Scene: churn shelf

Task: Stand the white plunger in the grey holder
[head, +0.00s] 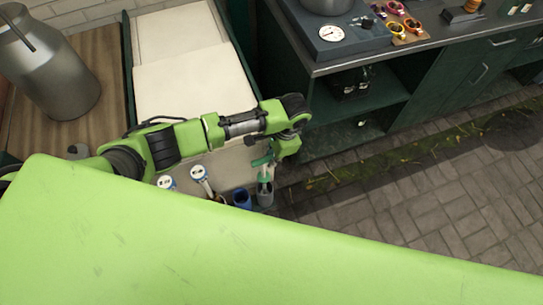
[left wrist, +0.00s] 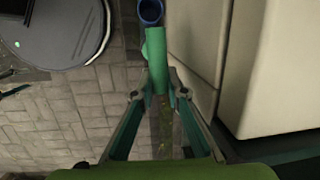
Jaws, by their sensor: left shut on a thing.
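My left gripper (head: 266,162) is shut on a green-handled tool (head: 264,172), whose green cylinder (left wrist: 158,58) shows between the fingers in the left wrist view. The tool is upright, at the grey holder (head: 265,196); its lower end is over or inside it, I cannot tell which. A white plunger-like piece (head: 201,178) with a blue-and-white round top stands tilted to the left of the gripper. A similar round top (head: 166,182) shows farther left. Their lower parts are hidden by my green body. My right gripper is out of view.
A blue holder (head: 241,198) stands left of the grey one; a blue rim (left wrist: 150,12) shows in the left wrist view. A pale slab unit (head: 190,75) and a metal churn (head: 45,65) are behind. A dark green counter (head: 390,85) is right. The brick floor (head: 420,190) is clear.

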